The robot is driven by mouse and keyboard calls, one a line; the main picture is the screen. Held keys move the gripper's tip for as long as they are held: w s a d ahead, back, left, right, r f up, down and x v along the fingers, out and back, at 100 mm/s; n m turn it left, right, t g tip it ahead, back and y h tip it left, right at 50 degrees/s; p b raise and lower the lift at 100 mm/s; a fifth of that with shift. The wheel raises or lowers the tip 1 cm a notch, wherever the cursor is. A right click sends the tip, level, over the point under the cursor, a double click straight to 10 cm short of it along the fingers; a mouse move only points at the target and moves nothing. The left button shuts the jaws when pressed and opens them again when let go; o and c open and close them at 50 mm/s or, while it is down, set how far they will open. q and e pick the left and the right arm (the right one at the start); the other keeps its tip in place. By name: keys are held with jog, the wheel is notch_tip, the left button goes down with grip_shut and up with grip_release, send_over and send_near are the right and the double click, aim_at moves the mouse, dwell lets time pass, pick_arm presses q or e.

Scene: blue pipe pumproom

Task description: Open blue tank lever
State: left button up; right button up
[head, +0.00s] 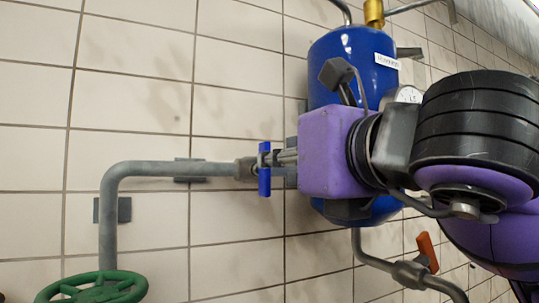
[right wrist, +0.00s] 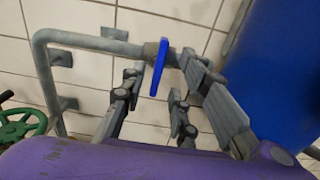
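The blue lever (head: 264,182) hangs down, crossing the grey pipe (head: 205,169) to the left of the blue tank (head: 342,58). My right gripper (head: 279,157) reaches in from the right, its fingertips close to the lever in the head view. In the right wrist view, the gripper (right wrist: 155,86) is open and the blue lever (right wrist: 159,68) shows between its spread fingers. I cannot tell whether a finger touches the lever. My purple wrist hides much of the tank's middle. My left gripper is not in view.
A green handwheel (head: 95,289) is at the lower left. An orange lever (head: 427,251) sits on a lower pipe (head: 373,262) below the tank. A brass fitting (head: 374,13) tops the tank. The tiled wall (head: 130,100) is close behind the pipe.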

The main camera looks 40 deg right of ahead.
jog(key=shift+x, duration=2.3)
jog(key=shift+f, duration=0.1)
grip_shut()
